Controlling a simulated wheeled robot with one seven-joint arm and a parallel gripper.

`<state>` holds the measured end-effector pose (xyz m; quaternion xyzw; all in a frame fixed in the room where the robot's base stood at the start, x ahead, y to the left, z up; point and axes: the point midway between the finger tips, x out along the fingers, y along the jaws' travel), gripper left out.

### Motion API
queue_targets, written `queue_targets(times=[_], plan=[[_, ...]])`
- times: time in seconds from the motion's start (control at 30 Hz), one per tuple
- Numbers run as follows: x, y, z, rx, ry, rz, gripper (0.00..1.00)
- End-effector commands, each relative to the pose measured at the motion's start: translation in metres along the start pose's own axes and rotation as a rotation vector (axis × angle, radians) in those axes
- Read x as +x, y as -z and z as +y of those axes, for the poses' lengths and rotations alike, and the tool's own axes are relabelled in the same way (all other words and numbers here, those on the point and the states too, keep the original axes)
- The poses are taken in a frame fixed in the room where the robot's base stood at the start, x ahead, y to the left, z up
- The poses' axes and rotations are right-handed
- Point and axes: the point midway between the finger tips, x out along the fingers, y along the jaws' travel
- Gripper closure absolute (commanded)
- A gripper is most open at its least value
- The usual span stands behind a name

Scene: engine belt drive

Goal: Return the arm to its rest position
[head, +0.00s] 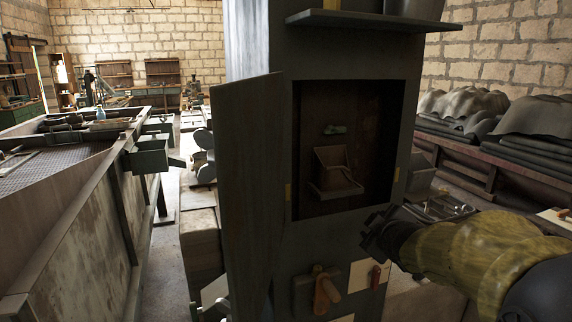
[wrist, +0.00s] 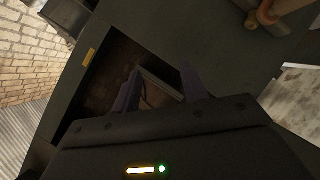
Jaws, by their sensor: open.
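My gripper (head: 378,230) is in front of the lower right part of a dark cabinet column (head: 328,250) in the head view. My arm comes in from the right edge of the head view. Inside the recess are a small brown holder (head: 333,170) and a small greenish part (head: 335,129) above it.
The cabinet door (head: 247,190) stands open to the left. A shelf (head: 372,20) juts out above the recess. A box with an orange-brown handle (head: 325,291) is mounted below it. A long metal bench (head: 80,235) is at left; covered stacks (head: 535,145) are at right.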

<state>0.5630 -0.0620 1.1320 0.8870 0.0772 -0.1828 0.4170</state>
Motion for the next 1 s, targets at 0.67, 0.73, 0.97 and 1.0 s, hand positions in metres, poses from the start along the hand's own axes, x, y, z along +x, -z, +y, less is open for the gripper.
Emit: queue_targets(times=[0.67,0.73,0.97,1.0], plan=[[-0.119,-0.135,-0.258,0.803,0.429,-0.88,0.57],[-0.124,-0.125,-0.245,0.805,0.427,-0.878,0.57],[-0.137,-0.104,-0.219,0.803,0.425,-0.873,0.57],[-0.14,-0.1,-0.213,0.803,0.425,-0.873,0.57]])
